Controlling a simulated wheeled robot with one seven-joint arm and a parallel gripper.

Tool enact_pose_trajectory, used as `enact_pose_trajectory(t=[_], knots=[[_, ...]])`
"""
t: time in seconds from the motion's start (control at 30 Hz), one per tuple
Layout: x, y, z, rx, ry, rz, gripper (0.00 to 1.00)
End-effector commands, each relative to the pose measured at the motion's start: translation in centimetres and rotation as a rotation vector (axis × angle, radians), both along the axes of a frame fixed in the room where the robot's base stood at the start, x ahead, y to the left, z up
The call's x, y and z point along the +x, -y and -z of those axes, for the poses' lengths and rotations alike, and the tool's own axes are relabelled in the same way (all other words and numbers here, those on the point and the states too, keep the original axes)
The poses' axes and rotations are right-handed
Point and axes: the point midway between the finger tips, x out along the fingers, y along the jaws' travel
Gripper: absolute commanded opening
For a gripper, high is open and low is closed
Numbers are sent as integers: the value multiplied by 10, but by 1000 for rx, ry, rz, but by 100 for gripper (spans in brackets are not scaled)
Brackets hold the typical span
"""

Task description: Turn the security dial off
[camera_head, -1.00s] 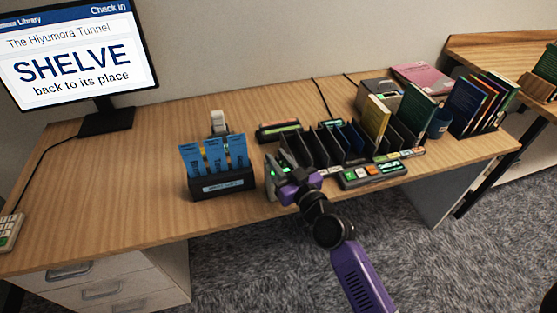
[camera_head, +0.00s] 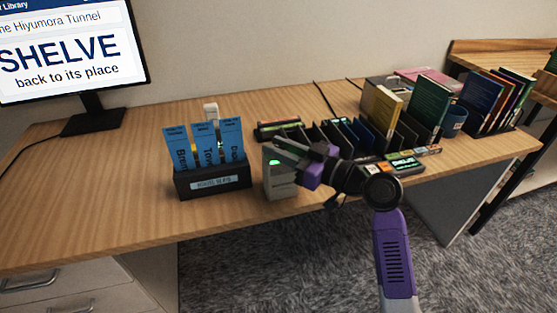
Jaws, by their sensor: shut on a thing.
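A small grey box (camera_head: 281,184) with a lit green mark near its top stands near the front of the desk, just right of the blue-card holder. It looks like the security dial's unit. My purple and grey gripper (camera_head: 283,146) reaches in from the right, its fingertips at the top of this box. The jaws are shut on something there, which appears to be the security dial. The dial itself is hidden by the fingers, so its setting cannot be read.
A black holder (camera_head: 213,183) with several blue cards stands close on the left. Black dividers (camera_head: 333,134) and upright books (camera_head: 381,107) stand behind and right of my gripper. A monitor (camera_head: 72,50) is at the left. The desk's left front is clear.

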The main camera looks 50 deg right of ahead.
Motion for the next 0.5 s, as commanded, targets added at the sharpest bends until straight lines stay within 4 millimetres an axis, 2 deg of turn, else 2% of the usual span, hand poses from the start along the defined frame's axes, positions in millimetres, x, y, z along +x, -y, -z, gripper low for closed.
enact_pose_trajectory(t=[0.5], knots=[[0, 2, 0, 0, 4, -384, 0]])
